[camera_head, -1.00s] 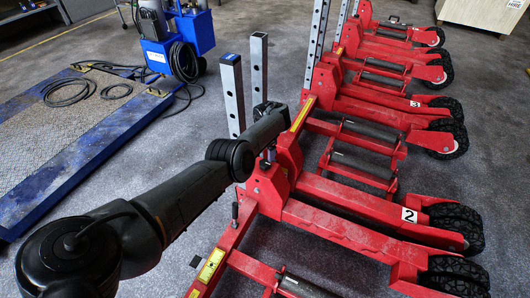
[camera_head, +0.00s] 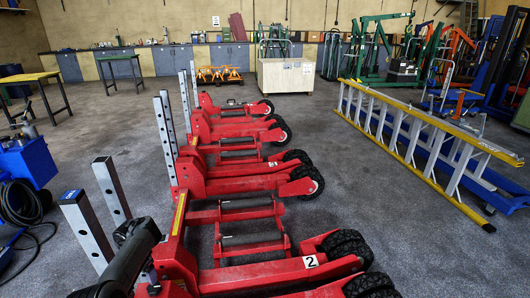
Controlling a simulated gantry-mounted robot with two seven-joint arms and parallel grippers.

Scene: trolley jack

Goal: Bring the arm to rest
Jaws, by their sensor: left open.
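A row of red trolley jacks (camera_head: 255,182) with black rubber wheels runs away from me through the middle of the camera_head view. The nearest jack bears a white label "2" (camera_head: 310,262). My left arm comes in at the bottom left, dark grey and black. My left gripper (camera_head: 150,282) is at its end, close beside the near jack's red body. It is open, and its fingers are small and mostly hidden by the arm. I cannot tell if it touches the jack. My right gripper is out of view.
Upright perforated steel posts (camera_head: 112,190) stand left of the jacks, near my arm. A blue pump unit (camera_head: 28,165) with a black hose is at the left edge. A yellow-sided ladder (camera_head: 415,135) lies on the right. Grey floor (camera_head: 365,190) between jacks and ladder is clear.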

